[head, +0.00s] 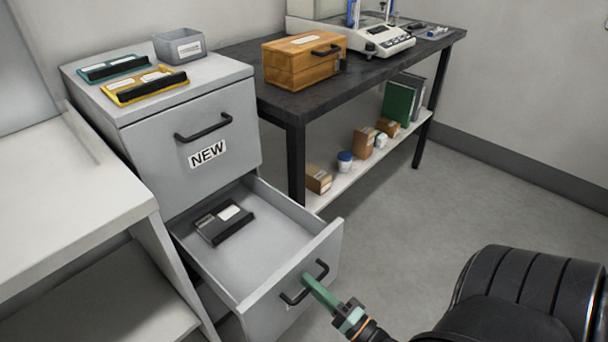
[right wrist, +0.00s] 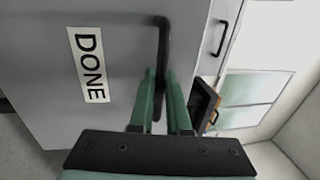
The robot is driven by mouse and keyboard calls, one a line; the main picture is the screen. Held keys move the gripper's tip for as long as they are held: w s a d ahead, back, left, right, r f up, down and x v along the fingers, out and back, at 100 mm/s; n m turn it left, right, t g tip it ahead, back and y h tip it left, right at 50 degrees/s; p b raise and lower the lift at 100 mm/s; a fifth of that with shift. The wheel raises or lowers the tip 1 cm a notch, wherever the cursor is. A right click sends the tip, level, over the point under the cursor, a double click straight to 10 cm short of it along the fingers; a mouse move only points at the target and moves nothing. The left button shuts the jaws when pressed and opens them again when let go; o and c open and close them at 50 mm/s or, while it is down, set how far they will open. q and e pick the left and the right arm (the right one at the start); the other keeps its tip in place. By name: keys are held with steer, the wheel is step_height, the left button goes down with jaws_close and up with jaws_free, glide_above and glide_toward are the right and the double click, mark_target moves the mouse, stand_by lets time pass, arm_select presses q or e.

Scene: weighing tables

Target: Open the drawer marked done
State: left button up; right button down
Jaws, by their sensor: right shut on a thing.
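The drawer marked DONE is the lower drawer (head: 328,247) of the grey cabinet. It stands pulled out, with a dark folder-like item (head: 224,222) lying inside. Its DONE label (right wrist: 88,65) reads clearly in the right wrist view. My right gripper (head: 308,280) is at the drawer's front, its green fingers shut on the black handle (head: 290,298). The handle also shows between the fingers in the right wrist view (right wrist: 162,45). The upper drawer marked NEW (head: 150,150) is closed. My left gripper is not in view.
A teal tray (head: 108,70), a yellow tray (head: 130,95) and a grey bin (head: 190,47) sit on the cabinet. A dark table (head: 400,68) with a wooden box (head: 285,70) and a scale stands behind.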

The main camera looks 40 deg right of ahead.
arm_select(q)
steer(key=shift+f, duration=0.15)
arm_select(e)
steer(key=shift+s, duration=0.1)
steer(key=c, duration=1.2)
jaws_free()
steer(key=shift+o, duration=0.2)
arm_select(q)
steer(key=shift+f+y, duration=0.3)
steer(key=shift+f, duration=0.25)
arm_select(e)
steer(key=v, duration=1.2)
steer(key=shift+s, duration=0.3)
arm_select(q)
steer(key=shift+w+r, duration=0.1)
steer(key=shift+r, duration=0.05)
